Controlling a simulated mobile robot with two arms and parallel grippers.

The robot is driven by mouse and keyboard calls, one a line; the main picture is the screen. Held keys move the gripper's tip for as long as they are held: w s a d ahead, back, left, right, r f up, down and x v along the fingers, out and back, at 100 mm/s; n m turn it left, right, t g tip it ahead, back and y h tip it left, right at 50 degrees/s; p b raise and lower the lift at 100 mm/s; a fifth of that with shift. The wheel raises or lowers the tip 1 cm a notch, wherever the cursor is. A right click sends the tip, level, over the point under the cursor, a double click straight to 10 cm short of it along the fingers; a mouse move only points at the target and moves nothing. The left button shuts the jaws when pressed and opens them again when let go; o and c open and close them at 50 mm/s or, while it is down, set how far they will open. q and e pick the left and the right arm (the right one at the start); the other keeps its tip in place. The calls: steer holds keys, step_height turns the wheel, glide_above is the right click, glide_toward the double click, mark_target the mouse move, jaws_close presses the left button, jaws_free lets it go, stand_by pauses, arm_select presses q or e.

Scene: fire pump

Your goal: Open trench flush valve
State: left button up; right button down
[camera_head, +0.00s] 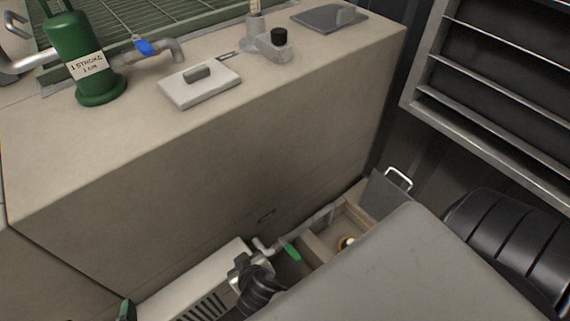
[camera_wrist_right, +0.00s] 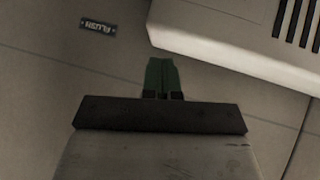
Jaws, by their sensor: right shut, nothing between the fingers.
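In the head view, a lever with a green handle (camera_head: 291,253) sits low by the open trench (camera_head: 318,247), beside the foot of the counter wall. In the right wrist view, a small plate reading FLUSH (camera_wrist_right: 98,27) shows upside down on a beige surface. My right gripper (camera_wrist_right: 162,66) is shut and empty, its green fingers apart from the plate.
A white vented box (camera_head: 190,286) stands left of the lever, also in the wrist view (camera_wrist_right: 235,50). A black hose (camera_head: 260,288) lies close by. The counter (camera_head: 200,150) carries a green pump (camera_head: 75,45) and a blue-handled valve (camera_head: 144,46). My grey arm part hides the lower right.

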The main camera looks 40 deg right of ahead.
arm_select(q)
steer(key=s+a+f+g+y+p, duration=0.1)
steer(key=s+a+f+g, duration=0.1)
steer(key=s+g, duration=0.2)
steer(key=shift+s+f+g, duration=0.25)
steer(key=shift+s+g, duration=0.05)
steer(key=shift+s, duration=0.35)
arm_select(e)
steer(key=s+d+f+m+g+h, duration=0.1)
steer(key=s+d+f+g+h, duration=0.1)
steer(key=s, duration=0.4)
steer(key=shift+d+f+g+h, duration=0.2)
steer(key=shift+f+g+h, duration=0.35)
steer(key=shift+g, duration=0.55)
steer(key=shift+r, duration=0.1)
